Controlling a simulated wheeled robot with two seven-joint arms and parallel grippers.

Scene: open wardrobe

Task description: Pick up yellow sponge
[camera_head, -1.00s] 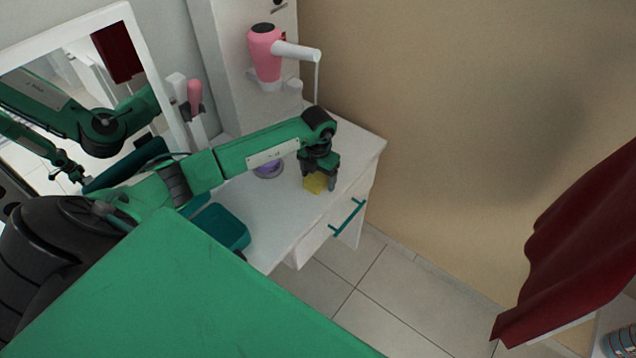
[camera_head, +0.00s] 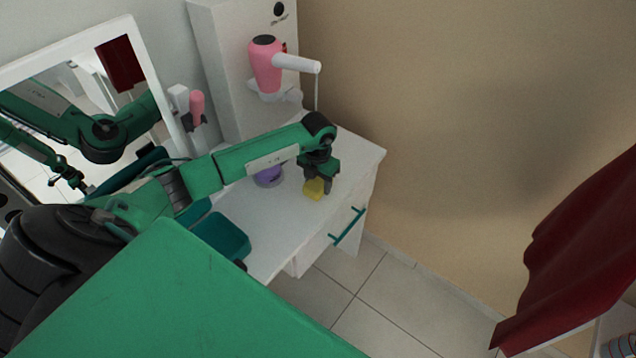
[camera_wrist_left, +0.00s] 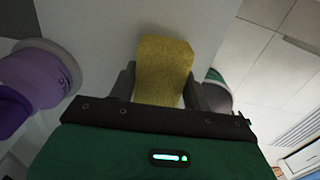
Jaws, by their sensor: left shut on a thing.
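The yellow sponge (camera_head: 314,189) is above the white tabletop near its right end in the head view. My left gripper (camera_head: 320,187) reaches over from the left and is shut on the sponge, with its fingers pointing down. In the left wrist view the sponge (camera_wrist_left: 163,70) sits between the two dark fingers of the left gripper (camera_wrist_left: 165,88), with much of its block sticking out past them. How far the sponge is off the tabletop is hard to tell. My right gripper is not in view.
A purple round container (camera_head: 268,176) stands left of the sponge, and a teal bin (camera_head: 222,237) is nearer the front left. A pink hair dryer (camera_head: 266,64) hangs behind. The white desk (camera_head: 290,222) has a drawer with a teal handle (camera_head: 348,226).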

